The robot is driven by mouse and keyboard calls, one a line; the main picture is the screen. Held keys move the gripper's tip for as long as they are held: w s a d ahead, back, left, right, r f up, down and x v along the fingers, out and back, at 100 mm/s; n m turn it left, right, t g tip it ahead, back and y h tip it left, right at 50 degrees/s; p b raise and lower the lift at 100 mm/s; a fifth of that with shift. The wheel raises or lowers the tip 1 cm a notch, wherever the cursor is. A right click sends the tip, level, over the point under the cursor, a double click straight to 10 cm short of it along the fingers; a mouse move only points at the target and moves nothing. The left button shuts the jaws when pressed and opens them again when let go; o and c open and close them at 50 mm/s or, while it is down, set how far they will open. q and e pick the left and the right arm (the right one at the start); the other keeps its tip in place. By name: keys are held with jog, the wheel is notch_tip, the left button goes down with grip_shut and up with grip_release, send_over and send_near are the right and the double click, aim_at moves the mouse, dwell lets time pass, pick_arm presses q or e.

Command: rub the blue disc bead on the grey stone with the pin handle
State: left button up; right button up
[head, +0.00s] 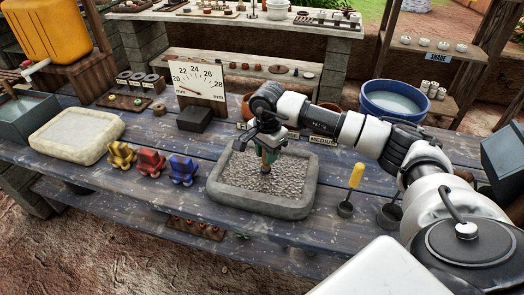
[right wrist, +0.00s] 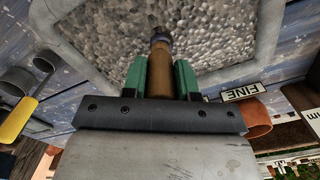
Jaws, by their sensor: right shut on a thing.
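The grey stone (head: 220,193) is a shallow block with a raised rim and a rough, pebbly bed, on the middle of the bench. My right gripper (head: 268,152) is over it, shut on the brown wooden pin handle (head: 265,170). In the right wrist view the pin handle (right wrist: 159,72) sits between the green fingers, and the grey stone (right wrist: 100,45) lies beyond it. The handle points down to the bed and ends in a dark tip. My left gripper is not in view.
Yellow, red and blue stands (head: 153,165) are left of the stone. A pale basin (head: 75,130) is farther left. A dial gauge (head: 198,85) and a black block (head: 195,119) stand behind. A yellow-handled tool (head: 355,177) is at right, with a blue water bowl (head: 394,100) behind.

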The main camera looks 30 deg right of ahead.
jog(key=shift+s+d, duration=1.1)
jog(key=shift+s, duration=0.2)
jog(key=shift+s+d+b, duration=0.35)
jog(key=shift+s+d, duration=0.85)
jog(key=shift+s, duration=0.25)
jog(key=shift+w+a+b, duration=0.3)
jog(key=shift+w+a, duration=0.95)
jog(key=shift+w, duration=0.25)
jog(key=shift+w+a+b, duration=0.3)
jog(key=shift+w+a, duration=0.95)
jog(key=shift+w, duration=0.2)
jog(key=shift+w+a+b, duration=0.5)
jog(key=shift+w+a, duration=0.75)
jog(key=shift+w, duration=0.2)
jog(key=shift+w+a+b, duration=0.45)
jog(key=shift+w+a, duration=0.75)
jog(key=shift+w, duration=0.2)
notch_tip(320, 180, up, 7)
jog(key=p, duration=0.4)
jog(key=shift+f, duration=0.15)
